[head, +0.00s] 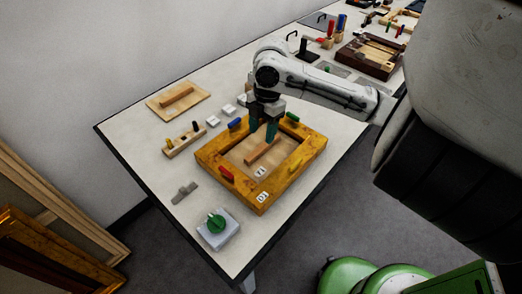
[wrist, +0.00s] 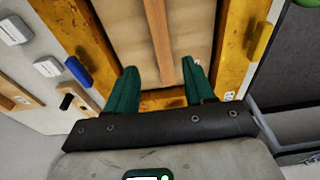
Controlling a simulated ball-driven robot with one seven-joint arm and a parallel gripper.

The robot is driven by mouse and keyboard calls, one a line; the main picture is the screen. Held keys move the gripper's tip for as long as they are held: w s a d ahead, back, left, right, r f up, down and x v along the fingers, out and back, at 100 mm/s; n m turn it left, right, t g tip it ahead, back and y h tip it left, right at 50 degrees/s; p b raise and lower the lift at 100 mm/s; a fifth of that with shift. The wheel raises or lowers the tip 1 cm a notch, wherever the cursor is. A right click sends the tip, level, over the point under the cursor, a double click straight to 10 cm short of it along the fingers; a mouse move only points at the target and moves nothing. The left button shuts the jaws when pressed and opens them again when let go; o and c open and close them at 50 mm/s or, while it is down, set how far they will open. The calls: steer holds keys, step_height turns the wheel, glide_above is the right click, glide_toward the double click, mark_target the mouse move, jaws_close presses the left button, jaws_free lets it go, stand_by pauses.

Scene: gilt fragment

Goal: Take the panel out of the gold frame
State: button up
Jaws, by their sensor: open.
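The gold frame (head: 212,150) lies flat on the table, with coloured pegs at its sides: blue (head: 235,123), green (head: 292,117), red (head: 227,174) and yellow (head: 298,165). The pale wooden panel (head: 240,157) sits inside it, with a raised wooden bar (head: 258,156) along its middle. My gripper (head: 263,135) is over the far part of the panel, open, with green fingers. In the wrist view, the bar (wrist: 160,45) runs between the spread fingertips (wrist: 160,75), with gaps on both sides. The fingertips' height above the panel is unclear.
A wooden board with a bar (head: 178,97), a peg block (head: 184,139) and small white blocks (head: 228,110) lie left of the frame. A grey metal piece (head: 184,192) and a box with a green knob (head: 217,229) are nearer. Bare table (head: 150,160) lies at the left.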

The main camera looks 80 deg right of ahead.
mark_target(263, 146)
steer(key=shift+s+a+f+p, duration=0.1)
steer(key=shift+f+p, duration=0.2)
steer(key=shift+f, duration=1.1)
steer(key=shift+s+a+f+p, duration=0.1)
steer(key=shift+f+p, duration=0.15)
steer(key=shift+f, duration=1.1)
jaws_close()
